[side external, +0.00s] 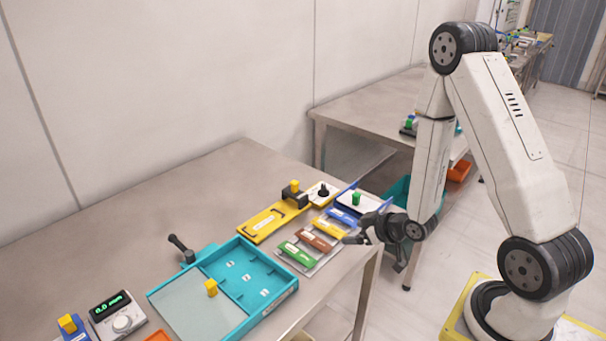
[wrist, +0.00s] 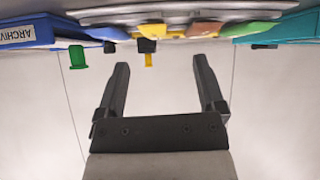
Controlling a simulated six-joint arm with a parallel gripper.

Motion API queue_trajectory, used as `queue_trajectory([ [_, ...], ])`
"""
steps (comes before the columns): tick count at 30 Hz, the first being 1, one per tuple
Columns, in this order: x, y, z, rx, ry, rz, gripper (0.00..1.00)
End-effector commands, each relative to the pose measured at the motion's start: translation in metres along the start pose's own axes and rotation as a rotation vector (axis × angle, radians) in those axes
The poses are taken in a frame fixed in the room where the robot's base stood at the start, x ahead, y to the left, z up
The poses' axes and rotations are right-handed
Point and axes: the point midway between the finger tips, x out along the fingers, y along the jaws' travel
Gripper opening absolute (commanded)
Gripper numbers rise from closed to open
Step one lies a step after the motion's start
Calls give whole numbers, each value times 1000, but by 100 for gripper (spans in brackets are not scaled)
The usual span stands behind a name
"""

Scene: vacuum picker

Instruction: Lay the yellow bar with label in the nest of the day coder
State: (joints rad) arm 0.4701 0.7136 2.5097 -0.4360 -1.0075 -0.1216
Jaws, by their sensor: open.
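The yellow bar with a white label (side external: 330,228) lies on a grey rack (side external: 327,258) between a blue bar and a brown bar. What I take to be the day coder (side external: 265,222) is a long yellow base behind the rack, with a dark-outlined nest and a black head with a yellow knob (side external: 294,187). No bar shows in its nest. My gripper (side external: 357,231) is open and empty, just right of the rack near the table edge. In the wrist view its two fingers (wrist: 162,78) stand apart, and the bars show edge-on at the top, partly cut off.
A blue bar (side external: 343,216), brown bar (side external: 314,240) and green bar (side external: 297,253) share the rack. A blue ARCHIVE tray (wrist: 30,31) with a green knob (wrist: 77,57) is beside them. A teal tray (side external: 262,312) stands in front. The table's back left is clear.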

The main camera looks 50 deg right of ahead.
Motion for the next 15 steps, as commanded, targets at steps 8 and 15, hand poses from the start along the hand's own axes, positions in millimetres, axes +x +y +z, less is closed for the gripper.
queue_trajectory([
  [8,-4,8,15,53,175,-1,88],
  [15,-8,10,17,73,242,1,88],
])
